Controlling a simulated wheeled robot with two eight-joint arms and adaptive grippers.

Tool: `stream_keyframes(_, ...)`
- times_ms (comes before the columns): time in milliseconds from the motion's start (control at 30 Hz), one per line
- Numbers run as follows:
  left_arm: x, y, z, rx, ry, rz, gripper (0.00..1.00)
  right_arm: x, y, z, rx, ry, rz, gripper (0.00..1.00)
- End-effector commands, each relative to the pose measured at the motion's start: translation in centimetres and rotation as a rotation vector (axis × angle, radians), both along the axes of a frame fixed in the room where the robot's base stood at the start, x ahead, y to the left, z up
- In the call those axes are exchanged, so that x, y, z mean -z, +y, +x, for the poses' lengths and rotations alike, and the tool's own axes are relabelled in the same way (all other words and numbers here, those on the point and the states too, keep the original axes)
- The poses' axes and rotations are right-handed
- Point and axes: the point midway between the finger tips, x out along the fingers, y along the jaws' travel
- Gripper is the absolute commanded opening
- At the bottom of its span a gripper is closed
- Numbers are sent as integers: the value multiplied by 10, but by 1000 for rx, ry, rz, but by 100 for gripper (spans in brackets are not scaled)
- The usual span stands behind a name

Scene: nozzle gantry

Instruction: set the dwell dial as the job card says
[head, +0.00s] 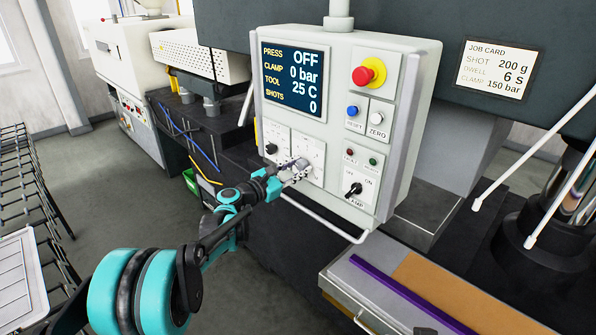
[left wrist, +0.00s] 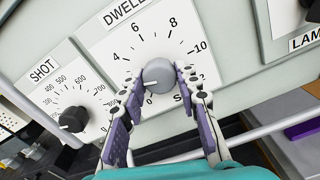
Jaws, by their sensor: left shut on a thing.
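My left gripper (left wrist: 160,80) is shut on this knob, one finger on each side. In the head view my left gripper (head: 294,170) hides the knob at the panel. The job card (head: 497,69) reads shot 200 g, dwell 6 s, clamp 150 bar. My right gripper is not in view.
The black shot dial (left wrist: 73,119) sits close to the left of the dwell plate. The display (head: 294,81) reads press OFF. A red stop button (head: 364,75), reset and zero buttons and a lamp switch (head: 354,190) are to the right. A rail (head: 325,221) runs below the panel.

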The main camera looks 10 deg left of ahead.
Motion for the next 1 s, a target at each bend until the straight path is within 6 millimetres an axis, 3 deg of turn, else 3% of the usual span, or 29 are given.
stream_keyframes(1000,-1,1,0,0,-587,752,3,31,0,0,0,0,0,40)
